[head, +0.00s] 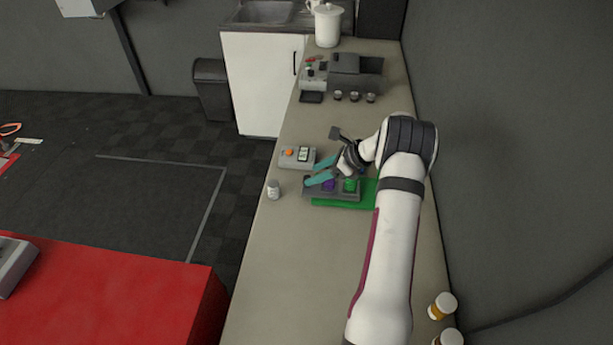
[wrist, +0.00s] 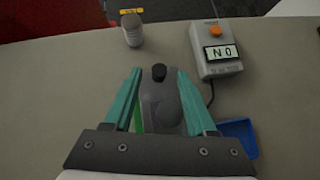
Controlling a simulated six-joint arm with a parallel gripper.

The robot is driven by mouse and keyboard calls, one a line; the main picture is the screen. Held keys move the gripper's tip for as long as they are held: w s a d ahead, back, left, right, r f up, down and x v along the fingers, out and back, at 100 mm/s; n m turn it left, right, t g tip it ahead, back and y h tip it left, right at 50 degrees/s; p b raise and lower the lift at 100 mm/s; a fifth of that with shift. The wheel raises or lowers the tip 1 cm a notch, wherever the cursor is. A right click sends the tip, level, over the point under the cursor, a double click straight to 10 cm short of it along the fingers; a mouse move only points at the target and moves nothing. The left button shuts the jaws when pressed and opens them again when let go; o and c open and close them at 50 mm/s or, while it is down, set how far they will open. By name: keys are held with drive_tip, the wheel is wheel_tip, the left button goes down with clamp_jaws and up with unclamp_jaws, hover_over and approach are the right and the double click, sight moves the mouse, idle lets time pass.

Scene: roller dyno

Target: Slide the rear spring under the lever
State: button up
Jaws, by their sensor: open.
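A dark grey fixture (head: 311,192) lies on the bench, partly over a green plate (head: 331,205). A purple coil-like part (head: 328,185) and a green one (head: 349,185) sit on it; I take these for the springs, but cannot tell which is the rear one. My gripper (head: 312,174) is open above the fixture, its teal fingers spread. In the wrist view, my gripper (wrist: 159,71) has a grey lever-like part (wrist: 160,104) with a black knob (wrist: 159,74) between or below the fingers; contact is unclear. The springs are hidden there.
A grey box (wrist: 216,52) with an orange button and a display reading "NO" stands beside the fixture. A small jar (head: 273,190) stands near the bench's left edge. A blue tray (wrist: 238,138) shows at lower right in the wrist view. Bare bench lies toward the front.

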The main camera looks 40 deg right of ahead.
sight(307, 177)
drive_tip(key=shift+x, duration=2.05)
clamp_jaws()
